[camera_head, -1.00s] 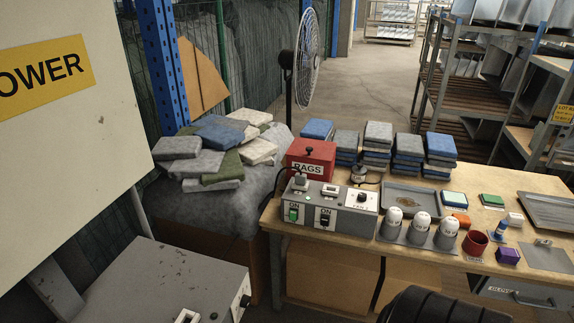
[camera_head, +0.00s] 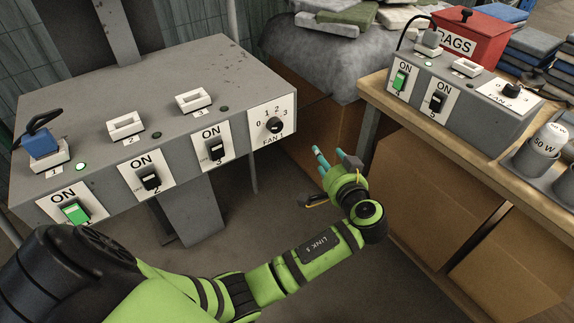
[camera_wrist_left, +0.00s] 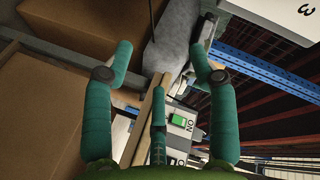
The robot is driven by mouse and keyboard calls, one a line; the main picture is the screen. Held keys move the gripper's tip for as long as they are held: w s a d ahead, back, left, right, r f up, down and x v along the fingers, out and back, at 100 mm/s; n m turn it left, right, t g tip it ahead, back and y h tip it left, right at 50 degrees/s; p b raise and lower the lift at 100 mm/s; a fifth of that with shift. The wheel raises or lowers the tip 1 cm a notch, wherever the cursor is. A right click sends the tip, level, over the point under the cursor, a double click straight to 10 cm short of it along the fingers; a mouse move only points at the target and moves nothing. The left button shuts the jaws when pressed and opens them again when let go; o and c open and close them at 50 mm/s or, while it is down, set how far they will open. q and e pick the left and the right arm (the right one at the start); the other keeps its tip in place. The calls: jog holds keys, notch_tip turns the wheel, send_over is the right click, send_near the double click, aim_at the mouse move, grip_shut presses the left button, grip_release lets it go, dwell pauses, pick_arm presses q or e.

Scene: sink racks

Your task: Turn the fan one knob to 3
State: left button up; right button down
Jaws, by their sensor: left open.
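The fan one knob (camera_head: 275,125) is a small black dial on a white plate marked 0, 1, 2, 3 and FAN 1. It sits at the right end of the front of a grey switch box (camera_head: 130,85). Which number it points to is too small to tell. My left gripper (camera_head: 332,160) is below and to the right of the knob, apart from it. Its teal fingers are spread and empty; they also show in the left wrist view (camera_wrist_left: 160,65). The knob is not identifiable in the wrist view. My right gripper is not in view.
A second grey box (camera_head: 465,100) with a FAN 2 knob (camera_head: 511,90) stands on the wooden bench at right. Cardboard boxes (camera_head: 425,185) sit under the bench. Open space lies between the first box and the bench. A red rags box (camera_head: 472,35) is behind.

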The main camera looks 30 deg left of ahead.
pick_arm(q)
jog(key=s+a+r+n+g+y+b, duration=0.1)
jog(key=s+r+n+y+b, duration=0.3)
jog(key=r+n+b, duration=0.15)
jog(key=n+g+y+b, duration=0.1)
jog(key=n+g+b, duration=0.15)
jog(key=n, duration=0.35)
send_near(278, 127)
jog(key=a, duration=0.1)
jog(key=x, duration=0.7)
jog(key=shift+w+f, duration=0.1)
jog(key=shift+w, duration=0.1)
jog(key=c, duration=1.1)
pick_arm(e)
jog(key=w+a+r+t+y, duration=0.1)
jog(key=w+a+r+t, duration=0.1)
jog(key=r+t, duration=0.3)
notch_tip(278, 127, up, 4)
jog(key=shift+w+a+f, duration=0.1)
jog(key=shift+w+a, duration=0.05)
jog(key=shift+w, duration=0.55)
